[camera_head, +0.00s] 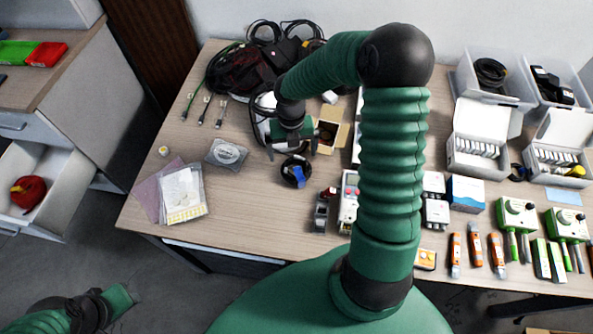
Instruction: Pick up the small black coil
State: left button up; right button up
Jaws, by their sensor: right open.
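A small black coil (296,172) with a blue band lies on the wooden table near its middle. My right gripper (291,151) is open and points down just behind the coil, with nothing visible between its fingers. Whether its fingertips touch the table cannot be told. Another black coil (490,72) lies in a clear bin at the back right. Part of my left arm shows at the lower left, but its gripper is not in view.
An open brown box (331,136) stands right of the gripper. Black cables (240,70) pile up behind. A dark device (322,210) lies in front. Table space left of the coil is bare.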

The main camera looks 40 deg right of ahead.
aim_at(294, 169)
jog(key=f, duration=0.1)
jog(key=a+f, duration=0.1)
jog(key=shift+a+f, duration=0.25)
jog(key=shift+f, duration=0.15)
jog(key=d+f, duration=0.1)
jog(key=f, duration=0.1)
jog(key=d+f+b, duration=0.1)
jog(key=f, duration=0.1)
jog(key=s+d+f, duration=0.1)
jog(key=f, duration=0.1)
jog(key=shift+d+f+b, duration=0.15)
jog(key=shift+f+b, duration=0.15)
jog(key=shift+f, duration=0.05)
jog(key=shift+a+r, duration=0.15)
jog(key=shift+a, duration=0.15)
jog(key=shift+w+a+r, duration=0.1)
jog(key=shift+a+r, duration=0.1)
jog(key=shift+a, duration=0.55)
jog(key=shift+c, duration=0.9)
jog(key=shift+a, duration=0.1)
jog(key=shift+c, duration=2.4)
jog(key=shift+d+f, duration=0.15)
jog(key=shift+d, duration=0.5)
jog(key=c, duration=0.6)
pick_arm(q)
jog(key=shift+s+a+f, duration=0.1)
jog(key=shift+a+f, duration=0.1)
jog(key=shift+f, duration=0.8)
pick_arm(e)
jog(key=shift+c, duration=0.2)
